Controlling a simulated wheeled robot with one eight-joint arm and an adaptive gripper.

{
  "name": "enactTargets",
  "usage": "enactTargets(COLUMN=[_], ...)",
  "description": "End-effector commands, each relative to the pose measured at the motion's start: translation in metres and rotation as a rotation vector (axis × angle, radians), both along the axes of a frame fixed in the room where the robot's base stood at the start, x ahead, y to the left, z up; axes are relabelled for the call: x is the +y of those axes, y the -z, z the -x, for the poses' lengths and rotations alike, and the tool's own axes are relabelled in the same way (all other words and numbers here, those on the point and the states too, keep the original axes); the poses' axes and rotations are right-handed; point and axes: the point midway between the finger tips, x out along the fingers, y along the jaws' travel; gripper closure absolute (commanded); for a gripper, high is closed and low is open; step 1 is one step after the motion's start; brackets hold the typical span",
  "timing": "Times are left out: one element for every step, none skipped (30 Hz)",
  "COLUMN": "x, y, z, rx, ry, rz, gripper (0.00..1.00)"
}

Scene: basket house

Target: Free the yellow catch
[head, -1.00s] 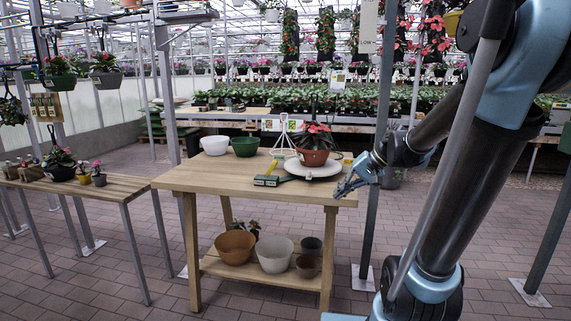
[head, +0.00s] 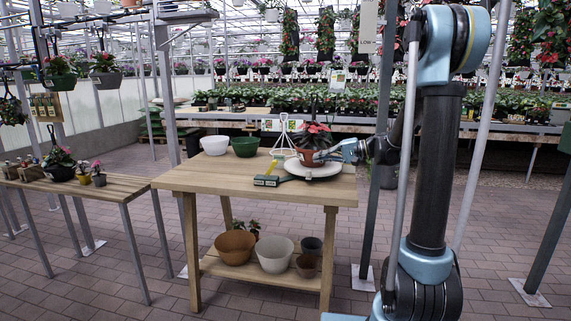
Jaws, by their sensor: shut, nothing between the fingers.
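A small yellow piece (head: 271,167), which looks like the catch, slants up just behind a dark green bar-shaped part (head: 266,181) on the wooden table. It is too small to tell whether it is fastened. The green part runs toward a round white plate (head: 313,170). A terracotta pot (head: 308,158) with a red-leaved plant stands on the plate. My gripper (head: 322,156) is shut and empty at the pot's right side, above the plate. Whether it touches the pot I cannot tell. The yellow piece lies to its left, apart from it.
The wooden table (head: 210,180) also holds a white bowl (head: 214,145), a green bowl (head: 245,147) and a white wire hanger (head: 283,140). Several pots stand on its lower shelf. A metal post (head: 376,130) rises beside its right end. The table's front left is clear.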

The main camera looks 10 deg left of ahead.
Motion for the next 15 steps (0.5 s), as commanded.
enactTargets(x=[0.0012, 0.0016, 0.0021, 0.0026, 0.0028, 0.003, 0.0031, 0.0032, 0.0033, 0.0033, 0.0033, 0.0033, 0.0033, 0.0033, 0.0033], y=[-0.0004, -0.0006, -0.0012, -0.0016, -0.0019, -0.0022, -0.0023, -0.0023, -0.0024, -0.0024, -0.0024, -0.0024, -0.0024, -0.0024, -0.0024], z=[-0.0042, -0.0061, -0.0085, -0.0096, -0.0104, -0.0112, -0.0115, -0.0118, -0.0119, -0.0119, -0.0118, -0.0118, -0.0118, -0.0118, -0.0118], rx=[0.001, 0.001, 0.002, 0.002, 0.002, 0.002, 0.002, 0.002, 0.003, 0.002, 0.002, 0.002, 0.002, 0.002, 0.002], ry=[-0.002, -0.002, -0.002, -0.003, -0.003, -0.003, -0.004, -0.004, -0.004, -0.004, -0.004, -0.004, -0.004, -0.004, -0.004], rz=[-0.014, -0.021, -0.03, -0.035, -0.039, -0.043, -0.044, -0.046, -0.046, -0.046, -0.046, -0.046, -0.046, -0.046, -0.046], gripper=[1.0, 1.0, 1.0, 1.0, 1.0, 1.0, 1.0, 1.0, 1.0, 1.0, 1.0, 1.0, 1.0, 1.0, 1.0])
